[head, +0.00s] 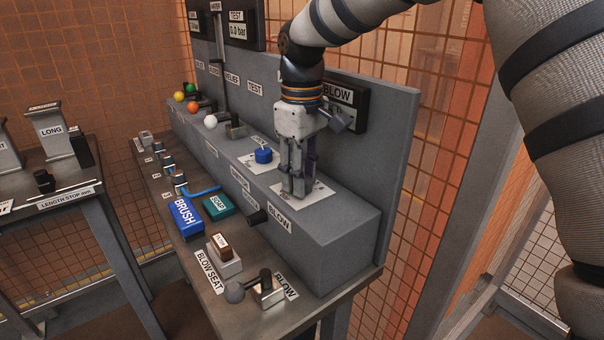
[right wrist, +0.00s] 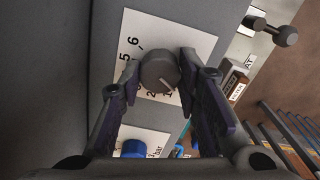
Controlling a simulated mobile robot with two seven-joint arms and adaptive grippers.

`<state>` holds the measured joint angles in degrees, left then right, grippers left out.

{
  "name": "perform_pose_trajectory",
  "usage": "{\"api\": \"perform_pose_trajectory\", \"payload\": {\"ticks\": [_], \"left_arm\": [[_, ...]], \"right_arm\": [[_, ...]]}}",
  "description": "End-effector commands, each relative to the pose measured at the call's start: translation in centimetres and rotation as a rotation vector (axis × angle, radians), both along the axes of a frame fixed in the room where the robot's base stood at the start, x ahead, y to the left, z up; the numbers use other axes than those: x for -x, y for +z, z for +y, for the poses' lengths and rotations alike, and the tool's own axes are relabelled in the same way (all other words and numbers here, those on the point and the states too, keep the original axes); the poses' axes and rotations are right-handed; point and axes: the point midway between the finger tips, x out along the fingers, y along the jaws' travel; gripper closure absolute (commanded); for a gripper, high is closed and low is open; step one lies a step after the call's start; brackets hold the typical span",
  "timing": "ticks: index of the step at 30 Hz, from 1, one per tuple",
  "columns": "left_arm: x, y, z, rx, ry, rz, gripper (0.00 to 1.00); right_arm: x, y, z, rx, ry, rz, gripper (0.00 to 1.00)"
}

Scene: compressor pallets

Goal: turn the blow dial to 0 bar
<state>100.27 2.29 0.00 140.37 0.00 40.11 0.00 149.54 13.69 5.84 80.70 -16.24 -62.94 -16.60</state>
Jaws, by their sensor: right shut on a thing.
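My right gripper (head: 297,190) points down over the BLOW scale plate (head: 322,194) on the grey ledge. In the right wrist view its fingers (right wrist: 160,66) are on either side of the dark grey blow dial (right wrist: 158,72) and closed on it. A pale pointer line on the dial slants toward the low numbers, near 1 or 2; the exact reading is partly hidden by the dial and a finger. In the head view the gripper hides the dial. The BLOW readout (head: 343,94) on the back panel is partly covered by my gripper, so its value cannot be read.
A blue dial (head: 263,155) sits on its own plate beside the gripper. The TEST readout (head: 238,29) shows 0.0 bar. In front are a BLOW lever (head: 262,287), a BLOW SEAT block (head: 222,260) and a blue BRUSH block (head: 186,216). The upright panel (head: 385,150) stands close behind my gripper.

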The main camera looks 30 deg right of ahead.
Motion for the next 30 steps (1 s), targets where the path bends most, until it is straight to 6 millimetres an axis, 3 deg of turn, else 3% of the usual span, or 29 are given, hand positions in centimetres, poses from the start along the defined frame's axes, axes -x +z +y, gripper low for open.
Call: {"api": "perform_pose_trajectory", "payload": {"ticks": [6, 7, 9, 20, 30], "left_arm": [[0.0, 0.0, 0.0, 0.000, 0.000, 0.000, 1.00], [0.0, 0.0, 0.0, 0.000, 0.000, 0.000, 1.00], [0.0, 0.0, 0.0, 0.000, 0.000, 0.000, 1.00], [0.0, 0.0, 0.0, 0.000, 0.000, 0.000, 1.00], [0.0, 0.0, 0.0, 0.000, 0.000, 0.000, 1.00]], "right_arm": [[0.0, 0.0, 0.0, 0.000, 0.001, 0.000, 0.97], [0.0, 0.0, 0.0, 0.000, 0.001, 0.000, 0.63], [0.0, 0.0, 0.0, 0.000, 0.001, 0.000, 0.49], [-0.1, 0.8, 0.0, 0.000, -0.001, -0.003, 0.49], [-0.1, 9.4, 0.0, 0.000, 0.000, -0.004, 0.49]]}}
